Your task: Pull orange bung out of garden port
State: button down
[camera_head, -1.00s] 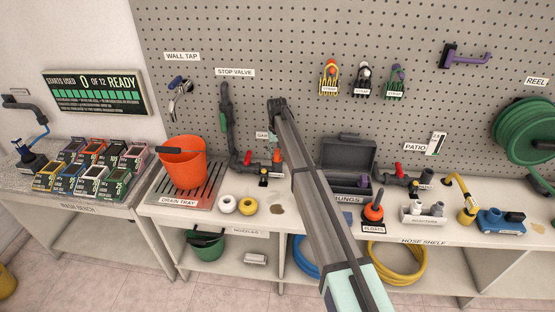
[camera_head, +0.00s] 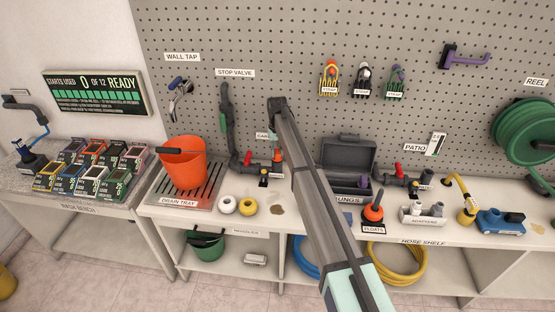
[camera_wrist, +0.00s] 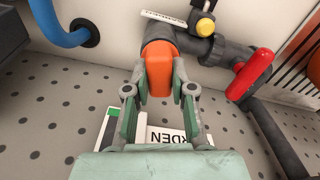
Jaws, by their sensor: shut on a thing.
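The orange bung (camera_wrist: 159,76) sits at the mouth of the dark grey elbow of the garden port (camera_wrist: 157,32) in the wrist view. My gripper (camera_wrist: 160,88) is shut on it, with one finger on each side. I see no clear gap between bung and elbow; how deep it sits is hidden. In the head view the bung (camera_head: 277,168) shows small beside my arm, its upper part covered by the gripper. The white GARDEN label (camera_wrist: 170,137) is behind the gripper.
A red lever (camera_wrist: 250,76) and a yellow knob (camera_wrist: 205,27) are on the pipe close to the port. The open grey case (camera_head: 347,152) stands right of my arm. The orange bucket (camera_head: 183,165) is on the drain tray at left. White and yellow rings lie in front.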

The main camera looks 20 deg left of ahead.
jog(key=shift+r, duration=0.25)
jog(key=shift+r, duration=0.15)
jog(key=shift+r+p, duration=1.1)
jog(key=shift+r, duration=1.85)
